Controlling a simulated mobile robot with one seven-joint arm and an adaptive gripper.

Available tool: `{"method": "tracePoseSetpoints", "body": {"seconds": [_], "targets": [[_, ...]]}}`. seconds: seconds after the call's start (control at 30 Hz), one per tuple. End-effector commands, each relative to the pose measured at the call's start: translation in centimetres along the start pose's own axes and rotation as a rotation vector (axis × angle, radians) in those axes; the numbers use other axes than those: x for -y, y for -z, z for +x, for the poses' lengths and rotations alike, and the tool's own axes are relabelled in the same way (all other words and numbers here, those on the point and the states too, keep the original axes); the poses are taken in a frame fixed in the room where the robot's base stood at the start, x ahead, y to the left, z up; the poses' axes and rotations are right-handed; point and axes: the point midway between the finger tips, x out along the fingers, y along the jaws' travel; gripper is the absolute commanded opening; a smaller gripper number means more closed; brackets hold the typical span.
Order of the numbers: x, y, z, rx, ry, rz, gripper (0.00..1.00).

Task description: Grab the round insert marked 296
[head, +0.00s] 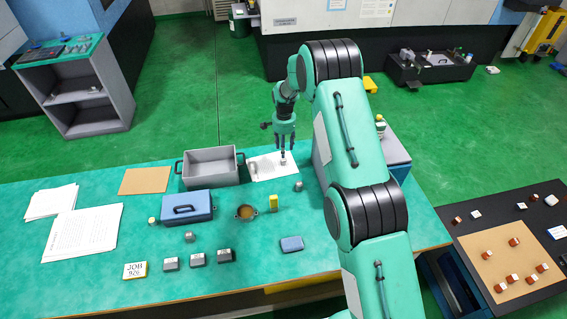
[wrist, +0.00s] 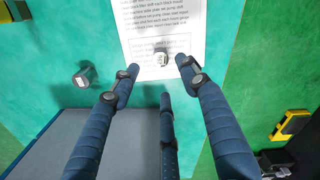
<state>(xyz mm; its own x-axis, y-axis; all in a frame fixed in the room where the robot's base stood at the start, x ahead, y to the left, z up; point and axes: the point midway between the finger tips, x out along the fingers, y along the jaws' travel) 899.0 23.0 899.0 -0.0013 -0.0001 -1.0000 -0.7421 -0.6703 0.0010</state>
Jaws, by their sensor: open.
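A small grey round insert (wrist: 163,59) stands on a printed white sheet in the wrist view. It lies between and just beyond my gripper's fingertips. The marking on it is too small to read. My gripper (wrist: 161,76) has three dark blue fingers, spread open, with nothing held. In the head view my gripper (head: 284,148) points down over the white sheet (head: 262,167). Another round insert (head: 189,236) stands farther forward. Their numbers are unreadable.
A grey open bin (head: 211,179) stands left of the sheet, close under my fingers.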

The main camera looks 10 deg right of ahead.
Motion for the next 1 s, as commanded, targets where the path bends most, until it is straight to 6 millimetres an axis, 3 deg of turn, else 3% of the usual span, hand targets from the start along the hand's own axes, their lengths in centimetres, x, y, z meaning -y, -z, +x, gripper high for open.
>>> {"method": "tracePoseSetpoints", "body": {"seconds": [0.2, 0.73, 1.0], "targets": [[0.1, 0.0, 1.8, -0.001, 0.001, 0.0, 0.45], [0.0, 0.0, 2.5, 0.0, 0.0, 0.0, 0.45], [0.2, -0.1, 4.7, 0.0, 0.0, 0.0, 0.45]]}}
